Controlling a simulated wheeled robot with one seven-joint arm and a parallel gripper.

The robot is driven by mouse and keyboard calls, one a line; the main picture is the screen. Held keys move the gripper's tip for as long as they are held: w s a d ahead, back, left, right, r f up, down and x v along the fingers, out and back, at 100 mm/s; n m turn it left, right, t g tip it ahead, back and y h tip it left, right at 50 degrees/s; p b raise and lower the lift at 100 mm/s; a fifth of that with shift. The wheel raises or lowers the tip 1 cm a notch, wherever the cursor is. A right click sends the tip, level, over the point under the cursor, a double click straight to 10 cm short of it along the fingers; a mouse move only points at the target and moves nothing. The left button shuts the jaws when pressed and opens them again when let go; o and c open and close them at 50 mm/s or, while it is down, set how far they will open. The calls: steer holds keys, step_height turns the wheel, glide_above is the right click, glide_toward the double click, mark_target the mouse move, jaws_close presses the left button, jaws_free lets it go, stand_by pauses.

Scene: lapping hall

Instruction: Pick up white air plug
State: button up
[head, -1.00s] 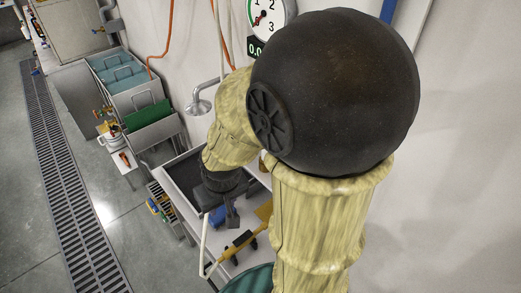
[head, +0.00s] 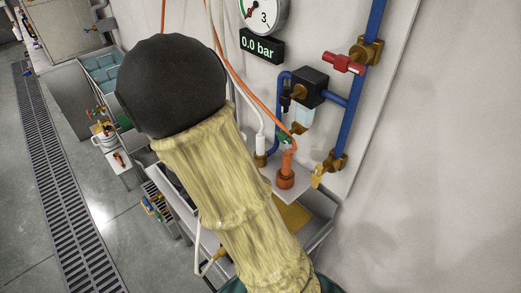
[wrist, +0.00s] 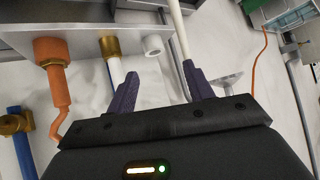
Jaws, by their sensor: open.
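The white air plug (head: 261,145) stands upright in a brass fitting on a small grey bracket, with a white hose rising from it. In the wrist view the white plug (wrist: 116,72) shows below its brass fitting (wrist: 109,46), partly hidden behind the left finger. My gripper (wrist: 161,88) is open, with nothing between its fingertips. The plug lies just left of and beyond the left finger; whether they touch I cannot tell. In the head view my arm hides the gripper.
An orange plug (head: 286,172) with an orange hose stands beside the white one, also in the wrist view (wrist: 58,85). A blue pipe (head: 349,120) with a red valve handle (head: 343,64) is on the right. A short white tube (wrist: 153,45) and a white rod (wrist: 178,28) are near my fingers.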

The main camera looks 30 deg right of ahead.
mark_target(258, 142)
steer(key=s+d+m+g+h, duration=0.1)
steer(key=h, duration=0.1)
steer(key=s+d+m+g+h, duration=0.1)
steer(key=d+h, duration=0.1)
steer(key=s+d+r+m+h, duration=0.1)
steer(key=d+m+h, duration=0.1)
steer(key=shift+g+b, duration=0.3)
steer(key=shift+g, duration=0.1)
steer(key=p+x, duration=0.1)
steer(key=x, duration=1.1)
steer(key=shift+d+f, duration=0.1)
steer(key=shift+f+p+x, duration=0.2)
steer(key=shift+p+x, duration=0.95)
steer(key=shift+x, duration=1.4)
